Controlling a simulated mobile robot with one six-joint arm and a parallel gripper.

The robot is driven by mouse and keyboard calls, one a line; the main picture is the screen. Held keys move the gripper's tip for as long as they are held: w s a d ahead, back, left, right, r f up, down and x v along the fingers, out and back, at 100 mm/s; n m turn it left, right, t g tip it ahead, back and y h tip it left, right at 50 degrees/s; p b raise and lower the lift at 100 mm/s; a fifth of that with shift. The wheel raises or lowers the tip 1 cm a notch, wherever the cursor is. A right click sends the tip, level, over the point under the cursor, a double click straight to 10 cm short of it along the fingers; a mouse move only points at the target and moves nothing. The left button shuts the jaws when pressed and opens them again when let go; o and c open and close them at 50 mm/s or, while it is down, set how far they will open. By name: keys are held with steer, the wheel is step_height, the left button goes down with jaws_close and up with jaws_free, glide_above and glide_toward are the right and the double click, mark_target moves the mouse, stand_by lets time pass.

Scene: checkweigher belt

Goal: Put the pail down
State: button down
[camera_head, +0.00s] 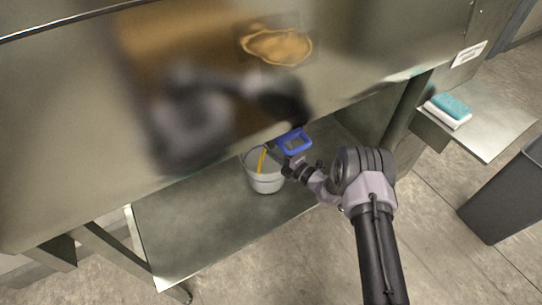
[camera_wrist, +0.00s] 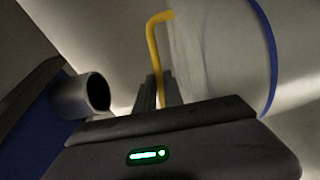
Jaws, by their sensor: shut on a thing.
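The pail (camera_head: 266,182) is pale grey with a yellow handle (camera_head: 262,160). It is upright over the lower steel shelf (camera_head: 190,235), under the upper steel surface. I cannot tell whether its base touches the shelf. My gripper (camera_head: 274,154) reaches in from the right at the pail's rim. In the wrist view the fingers (camera_wrist: 160,92) are shut on the yellow handle (camera_wrist: 155,45), with the pale side of the pail (camera_wrist: 225,55) and a blue band close to their right. The exact grip point is partly hidden by the fingers.
A blue-framed object (camera_head: 305,143) is just above my gripper, close to the upper surface's edge. A teal and white block (camera_head: 452,106) lies on a side shelf (camera_head: 490,135) at right. A dark bin (camera_head: 505,200) stands on the floor. The shelf left of the pail is clear.

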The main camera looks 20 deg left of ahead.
steer(key=shift+f, duration=0.45)
steer(key=c, duration=1.5)
jaws_free()
steer(key=shift+o, duration=0.2)
steer(key=p+v, duration=0.4)
steer(key=v, duration=0.8)
steer(key=shift+r, duration=0.15)
